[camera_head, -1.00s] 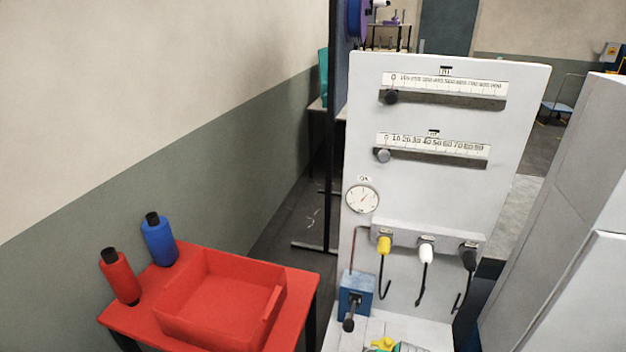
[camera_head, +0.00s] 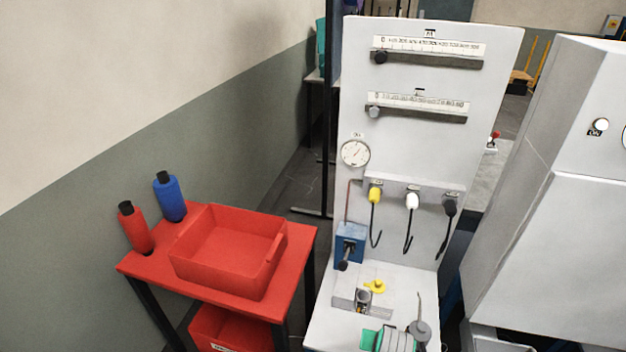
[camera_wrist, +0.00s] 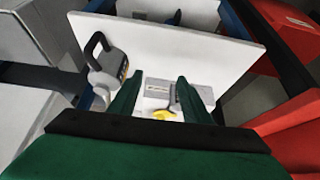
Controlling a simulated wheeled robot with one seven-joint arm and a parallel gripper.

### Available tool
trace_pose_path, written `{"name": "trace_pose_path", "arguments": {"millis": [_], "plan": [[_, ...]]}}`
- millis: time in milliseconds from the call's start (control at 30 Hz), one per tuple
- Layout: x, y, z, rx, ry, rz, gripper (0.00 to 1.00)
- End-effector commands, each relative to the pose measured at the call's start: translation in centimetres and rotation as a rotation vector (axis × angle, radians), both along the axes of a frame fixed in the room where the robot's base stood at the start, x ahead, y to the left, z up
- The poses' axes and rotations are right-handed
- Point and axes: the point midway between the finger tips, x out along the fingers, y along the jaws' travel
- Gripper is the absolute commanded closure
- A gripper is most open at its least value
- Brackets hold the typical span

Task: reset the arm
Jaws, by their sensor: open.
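My gripper (camera_wrist: 160,78) shows in the wrist view with its two dark green fingers apart and nothing seen held between them. Beyond the fingers is a white panel (camera_wrist: 215,55) bearing a grey plate with a yellow knob-like part (camera_wrist: 163,114). A grey handled device (camera_wrist: 105,72) stands left of the left finger.
The head view shows a white gauge panel (camera_head: 430,140), with a yellow part (camera_head: 375,286) and a green-and-grey item (camera_head: 390,340) below it. A red table (camera_head: 150,270) with a red tray (camera_head: 228,250) stands left. A white cabinet (camera_head: 550,250) stands right.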

Motion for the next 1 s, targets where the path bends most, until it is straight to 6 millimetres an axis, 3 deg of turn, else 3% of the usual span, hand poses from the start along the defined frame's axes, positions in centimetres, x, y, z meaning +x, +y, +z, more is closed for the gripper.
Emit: {"name": "trace_pose_path", "arguments": {"millis": [367, 600, 767, 1000], "plan": [[-3.3, 4.1, -3.9, -0.031, -0.098, 0.028, 0.56], [-8.0, 7.9, -6.0, -0.065, -0.217, 0.053, 0.56], [-11.5, 10.4, -6.2, -0.085, -0.300, 0.075, 0.56], [-17.3, 13.7, -4.6, -0.105, -0.427, 0.115, 0.56]]}}
